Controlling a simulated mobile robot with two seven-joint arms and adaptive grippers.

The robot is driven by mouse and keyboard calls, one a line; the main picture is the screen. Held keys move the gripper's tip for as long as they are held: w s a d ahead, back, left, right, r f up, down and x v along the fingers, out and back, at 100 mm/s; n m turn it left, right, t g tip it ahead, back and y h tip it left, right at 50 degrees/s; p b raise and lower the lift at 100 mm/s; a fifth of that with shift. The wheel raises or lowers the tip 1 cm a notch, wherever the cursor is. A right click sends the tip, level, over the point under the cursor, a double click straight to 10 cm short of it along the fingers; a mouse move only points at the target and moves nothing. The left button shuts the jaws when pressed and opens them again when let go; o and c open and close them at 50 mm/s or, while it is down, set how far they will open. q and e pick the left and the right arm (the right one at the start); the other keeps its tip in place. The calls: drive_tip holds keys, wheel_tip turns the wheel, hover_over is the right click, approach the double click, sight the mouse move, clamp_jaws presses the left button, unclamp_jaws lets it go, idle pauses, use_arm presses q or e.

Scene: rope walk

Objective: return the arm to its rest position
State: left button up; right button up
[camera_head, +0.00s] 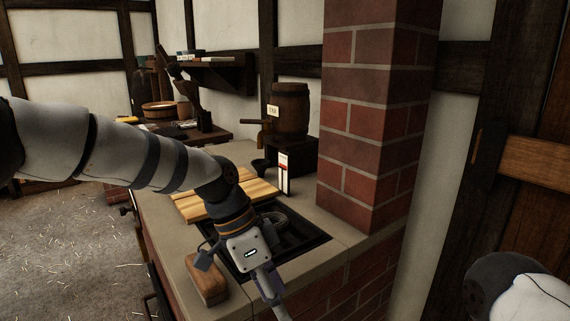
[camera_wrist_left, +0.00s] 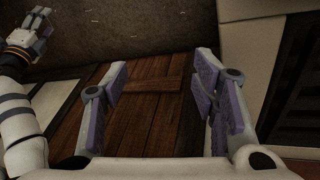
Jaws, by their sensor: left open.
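My left arm (camera_head: 120,155) comes in from the left and reaches over the stone counter. Its gripper (camera_head: 270,292) points down at the counter's front edge, beside the dark recessed tray. In the left wrist view the left gripper (camera_wrist_left: 160,82) has its two purple-padded fingers spread wide, with nothing between them. Beyond them are dark wooden planks (camera_wrist_left: 150,110). My right arm (camera_head: 520,290) shows only in part at the bottom right of the head view.
The counter (camera_head: 235,295) holds a slatted wooden board (camera_head: 262,188), a dark tray (camera_head: 300,243), a brown block (camera_head: 206,280) and a white gauge with a red mark (camera_head: 284,173). A brick pillar (camera_head: 365,120) rises at the right. A barrel (camera_head: 290,110) stands behind. Straw-strewn floor (camera_head: 65,250) is open at left.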

use_arm(q)
drive_tip(key=s+a+f+n+g+y, duration=0.1)
drive_tip(key=s+a+f+n, duration=0.35)
drive_tip(key=s+f, duration=0.7)
drive_tip(key=s+a+f+n, duration=0.3)
drive_tip(key=s+f+n, duration=0.2)
drive_tip(key=s+f, duration=0.65)
drive_tip(key=s+a+f+n+y, duration=0.1)
drive_tip(key=s+a+n+y, duration=0.2)
drive_tip(key=s+a, duration=0.9)
drive_tip(key=s+n, duration=0.2)
drive_tip(key=s, duration=0.2)
drive_tip(key=shift+s+a+f+y, duration=0.3)
drive_tip(key=shift+s+a, duration=0.05)
drive_tip(key=shift+s, duration=0.05)
